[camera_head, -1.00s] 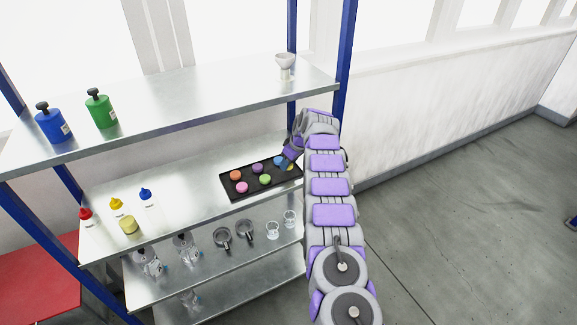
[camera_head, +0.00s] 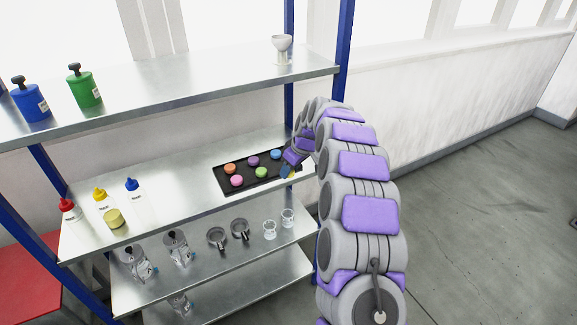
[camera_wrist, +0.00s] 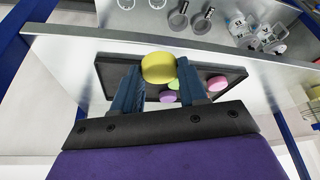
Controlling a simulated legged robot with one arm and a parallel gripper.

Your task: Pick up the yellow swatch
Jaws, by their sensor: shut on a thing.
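The yellow swatch (camera_wrist: 159,67) is a small round disc, held between the two blue fingers of my gripper (camera_wrist: 160,84) in the wrist view. The gripper is shut on it. In the head view my gripper (camera_head: 288,171) is at the right end of the black tray (camera_head: 220,187), with a bit of yellow showing at its tips. The swatch looks lifted above the tray, but the exact height is hard to tell.
On the tray lie orange (camera_head: 230,169), purple (camera_head: 253,161), blue (camera_head: 275,154), pink (camera_head: 237,181) and green (camera_head: 261,172) discs. A blue post (camera_head: 343,60) stands beside my arm. The upper shelf (camera_head: 180,90) overhangs the tray's shelf. Squeeze bottles stand at left.

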